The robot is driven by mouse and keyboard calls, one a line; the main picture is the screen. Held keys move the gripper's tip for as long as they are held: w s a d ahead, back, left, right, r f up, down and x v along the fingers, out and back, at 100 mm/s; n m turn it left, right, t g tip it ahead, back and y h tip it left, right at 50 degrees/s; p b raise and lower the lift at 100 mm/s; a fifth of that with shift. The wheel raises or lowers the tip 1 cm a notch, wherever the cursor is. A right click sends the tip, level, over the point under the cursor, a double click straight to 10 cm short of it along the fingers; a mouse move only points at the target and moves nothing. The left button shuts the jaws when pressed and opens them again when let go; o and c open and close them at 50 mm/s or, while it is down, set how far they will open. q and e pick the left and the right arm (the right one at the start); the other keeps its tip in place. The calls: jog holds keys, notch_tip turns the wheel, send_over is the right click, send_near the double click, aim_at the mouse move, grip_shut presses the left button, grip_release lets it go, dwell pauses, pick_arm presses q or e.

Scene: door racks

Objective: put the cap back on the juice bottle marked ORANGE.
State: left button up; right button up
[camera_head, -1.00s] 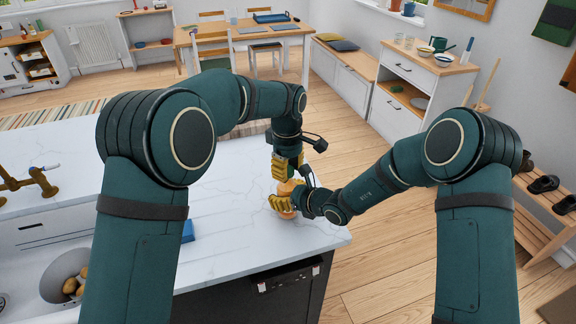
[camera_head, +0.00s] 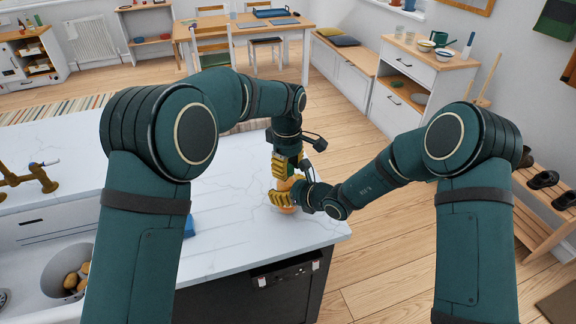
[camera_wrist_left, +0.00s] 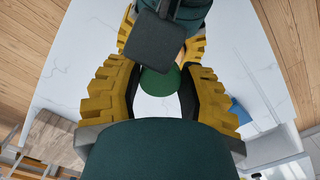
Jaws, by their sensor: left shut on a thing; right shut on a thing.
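The juice bottle (camera_head: 287,184) is an orange shape upright near the worktop's front right corner, mostly hidden by my grippers; its marking cannot be read. My right gripper (camera_head: 281,199) is shut on the bottle from the side, low down. My left gripper (camera_head: 285,166) points down directly above it, with its fingers closed on the green cap (camera_wrist_left: 160,82), which shows between the dark finger pads of the left gripper (camera_wrist_left: 159,92) in the left wrist view. The cap is hidden in the head view, and I cannot tell whether it touches the bottle's neck.
The white marble worktop (camera_head: 235,220) is mostly clear. A blue object (camera_head: 189,226) lies left of the grippers, partly behind my arm. A sink (camera_head: 45,255) with a container of potato-like items is at the left. The worktop's right edge is close to the bottle.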

pick_arm(q)
jog(key=shift+f, duration=0.25)
pick_arm(e)
grip_shut()
pick_arm(q)
jog(key=shift+m, duration=1.6)
jog(key=o, duration=0.7)
jog(key=shift+c, duration=0.2)
jog(key=shift+r, duration=2.25)
